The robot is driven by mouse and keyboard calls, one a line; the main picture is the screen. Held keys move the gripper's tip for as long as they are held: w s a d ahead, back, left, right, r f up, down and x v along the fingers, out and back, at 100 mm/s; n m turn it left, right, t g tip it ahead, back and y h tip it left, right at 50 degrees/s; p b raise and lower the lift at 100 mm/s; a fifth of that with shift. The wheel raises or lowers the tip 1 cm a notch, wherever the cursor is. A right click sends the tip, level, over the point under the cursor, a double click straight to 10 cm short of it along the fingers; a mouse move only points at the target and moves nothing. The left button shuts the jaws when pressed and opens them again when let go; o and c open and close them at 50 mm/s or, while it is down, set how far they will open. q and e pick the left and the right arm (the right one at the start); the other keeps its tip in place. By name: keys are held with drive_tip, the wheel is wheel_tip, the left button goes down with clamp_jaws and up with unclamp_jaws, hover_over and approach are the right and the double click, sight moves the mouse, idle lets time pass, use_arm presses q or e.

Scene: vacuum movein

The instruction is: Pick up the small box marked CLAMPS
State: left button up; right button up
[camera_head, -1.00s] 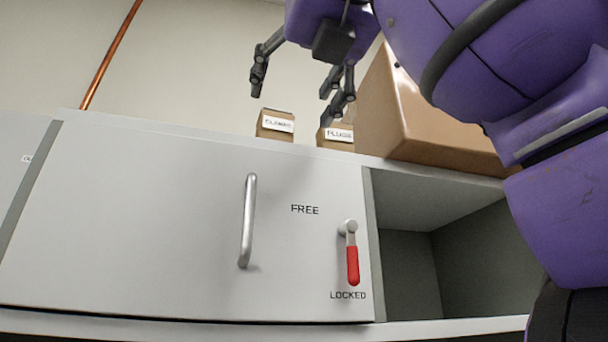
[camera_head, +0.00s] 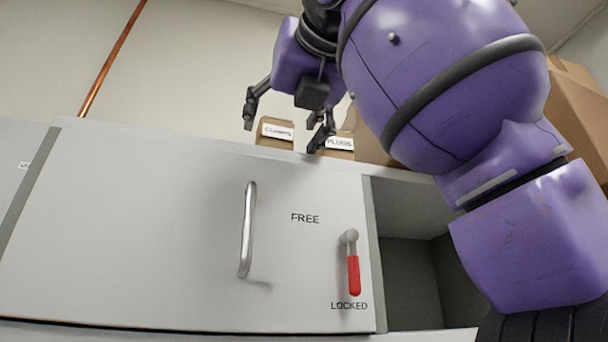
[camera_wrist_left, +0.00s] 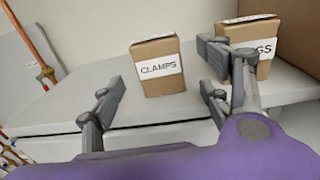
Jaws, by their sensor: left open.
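The small brown box marked CLAMPS (camera_head: 275,141) stands upright on top of the white cabinet (camera_head: 140,137). In the left wrist view the CLAMPS box (camera_wrist_left: 160,85) stands ahead of my left gripper (camera_wrist_left: 160,100), in line with the gap between its fingers. The fingers are apart and nothing is between them. In the head view my left gripper (camera_head: 284,132) is open at about the height of the box, with one finger to each side of it in the picture. Whether any finger touches the box cannot be told. My right gripper does not show.
A similar box marked PLUGS (camera_head: 340,152) stands close to the right, its label partly covered by a finger in the wrist view. A large carton (camera_head: 578,115) stands further right. The cabinet front has a bar handle (camera_head: 248,230) and a red lever (camera_head: 353,275).

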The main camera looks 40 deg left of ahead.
sight(278, 136)
use_arm(q)
drive_tip(key=x, duration=0.6)
